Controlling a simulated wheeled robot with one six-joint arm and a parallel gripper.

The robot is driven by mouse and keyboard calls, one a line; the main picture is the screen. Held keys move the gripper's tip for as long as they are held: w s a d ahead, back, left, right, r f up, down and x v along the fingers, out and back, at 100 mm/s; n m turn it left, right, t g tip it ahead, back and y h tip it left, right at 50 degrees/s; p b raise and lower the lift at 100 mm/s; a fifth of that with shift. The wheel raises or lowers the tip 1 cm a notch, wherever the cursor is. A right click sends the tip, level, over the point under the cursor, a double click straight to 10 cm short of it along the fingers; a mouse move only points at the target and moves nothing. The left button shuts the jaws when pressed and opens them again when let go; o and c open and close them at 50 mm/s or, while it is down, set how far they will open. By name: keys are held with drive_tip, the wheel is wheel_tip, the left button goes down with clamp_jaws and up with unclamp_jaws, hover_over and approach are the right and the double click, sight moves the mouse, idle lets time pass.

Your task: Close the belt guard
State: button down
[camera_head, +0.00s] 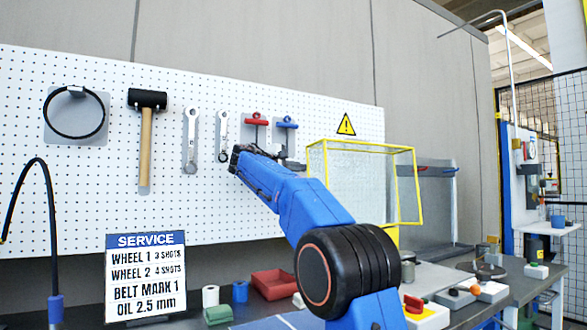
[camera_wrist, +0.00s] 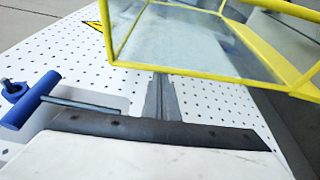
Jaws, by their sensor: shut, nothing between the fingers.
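The belt guard (camera_head: 363,148) is a yellow-framed box with clear or mesh panels. It sits high in front of the pegboard's right end, clear of the bench top, and looks raised. In the wrist view the guard (camera_wrist: 190,74) fills the upper right, its lower yellow bar running just beyond my fingertips. My gripper (camera_wrist: 160,82) is shut and empty, pointing towards that bar; I cannot tell whether it touches. In the head view my gripper (camera_head: 296,164) is left of the guard, partly hidden by my arm. My arm also hides what lies below the guard's left side.
A blue T-handle tool (camera_wrist: 30,100) hangs left of my gripper, beside a red one (camera_head: 256,119). Wrenches and a mallet (camera_head: 146,120) hang further left. A service sign (camera_head: 146,275), red bin (camera_head: 273,284) and several small parts crowd the bench. A warning sign (camera_head: 346,125) is above the guard.

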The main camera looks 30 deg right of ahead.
drive_tip(key=shift+w+d, duration=0.1)
drive_tip(key=shift+d, duration=0.2)
